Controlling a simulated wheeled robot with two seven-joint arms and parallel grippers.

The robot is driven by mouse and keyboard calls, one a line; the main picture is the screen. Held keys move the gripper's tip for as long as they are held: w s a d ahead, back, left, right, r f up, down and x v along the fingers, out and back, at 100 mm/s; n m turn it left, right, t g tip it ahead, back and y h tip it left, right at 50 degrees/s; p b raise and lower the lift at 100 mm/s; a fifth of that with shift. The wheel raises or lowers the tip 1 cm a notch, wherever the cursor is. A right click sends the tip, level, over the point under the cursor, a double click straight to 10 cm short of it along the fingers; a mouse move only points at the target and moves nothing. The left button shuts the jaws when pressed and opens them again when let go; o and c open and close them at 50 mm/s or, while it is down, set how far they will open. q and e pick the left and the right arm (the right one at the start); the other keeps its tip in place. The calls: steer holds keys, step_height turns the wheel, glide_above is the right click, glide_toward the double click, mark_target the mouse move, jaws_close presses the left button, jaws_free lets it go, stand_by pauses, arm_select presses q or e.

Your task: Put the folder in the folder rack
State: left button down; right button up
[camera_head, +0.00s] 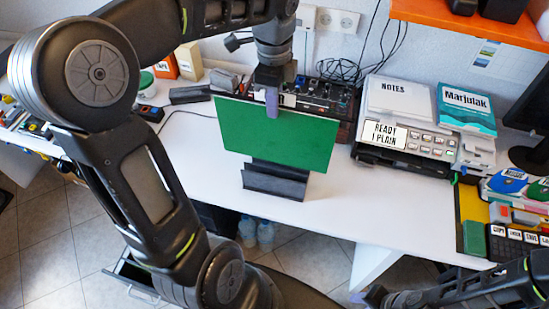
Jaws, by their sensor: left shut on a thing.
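The green folder (275,138) is upright and slightly tilted in the picture, its broad face towards me. My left gripper (272,101) is shut on its top edge near the middle. The dark grey folder rack (275,184) stands on the white table near its front edge. The folder's lower edge overlaps the top of the rack in the picture; I cannot tell whether they touch. My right gripper (367,297) is low at the bottom right, away from the folder; its jaws are not clear.
The white table (375,205) is clear right of the rack. Behind the folder is a dark device with knobs (335,98) and cables. A printer-like machine (410,140) with books stands to the right. An orange shelf (470,25) overhangs the back right. A coloured tray (470,215) sits at the right edge.

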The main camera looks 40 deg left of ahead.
arm_select(q)
glide_above(274, 160)
step_height(274, 160, down, 8)
steer(key=r, duration=0.1)
steer(key=f+b, duration=0.3)
steer(key=f, duration=0.1)
steer(key=shift+w+a+b, duration=0.2)
steer(key=shift+w+b, duration=0.05)
steer(key=shift+b, duration=0.1)
step_height(274, 160, down, 4)
steer(key=b, duration=0.3)
steer(key=shift+f+b, duration=0.2)
steer(key=shift+b, duration=0.1)
steer(key=shift+f, duration=0.15)
steer(key=c, duration=1.5)
jaws_free()
